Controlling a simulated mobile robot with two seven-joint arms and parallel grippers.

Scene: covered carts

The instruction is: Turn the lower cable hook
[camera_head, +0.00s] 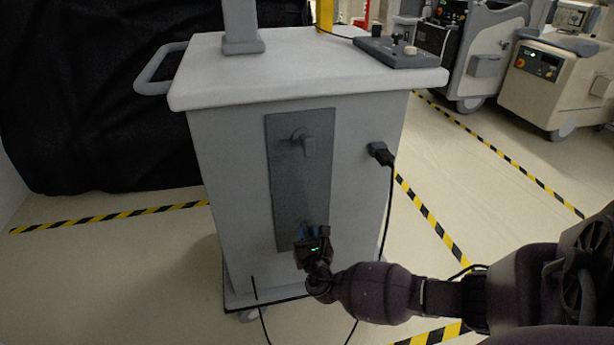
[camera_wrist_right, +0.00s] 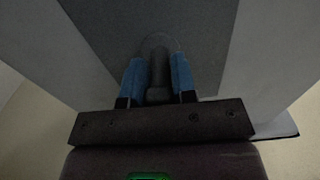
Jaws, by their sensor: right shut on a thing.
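The grey cart (camera_head: 230,180) has a darker grey panel (camera_head: 286,180) on its front face. The upper cable hook (camera_head: 308,143) sits near the top of this panel. The lower cable hook (camera_wrist_right: 158,75) shows in the right wrist view as a dark grey peg between the blue fingers of my right gripper (camera_wrist_right: 157,85). The gripper is shut on it. In the head view my right gripper (camera_head: 313,232) is at the bottom of the panel and hides most of the lower hook. My left gripper is not in view.
A black plug (camera_head: 380,153) with a hanging cable (camera_head: 387,215) is in the cart's front face, right of the panel. A control box (camera_head: 395,52) lies on the cart top (camera_head: 300,72). Other carts stand at the back right. Open floor lies on both sides.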

